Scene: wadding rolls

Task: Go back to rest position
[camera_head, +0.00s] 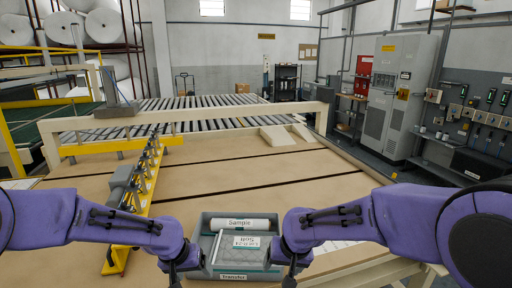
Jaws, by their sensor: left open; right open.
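My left gripper (173,275) points down at the left end of a grey bin labelled "Transfer" (205,222). My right gripper (290,277) points down at the right end of the same bin. Both are open, and their fingertips are partly cut off by the bottom edge of the view. Whether either touches the bin is not clear. Inside the bin lie a white roll labelled "Sample" (230,224) and a grey packet with a white printed label (247,242).
A wooden table (240,180) with dark slots spreads ahead, mostly clear. A yellow rail with black clamps (148,170) stands left of the bin. A beige crossbar (200,115) spans the table before a roller conveyor (190,102). Grey cabinets (398,95) stand at right.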

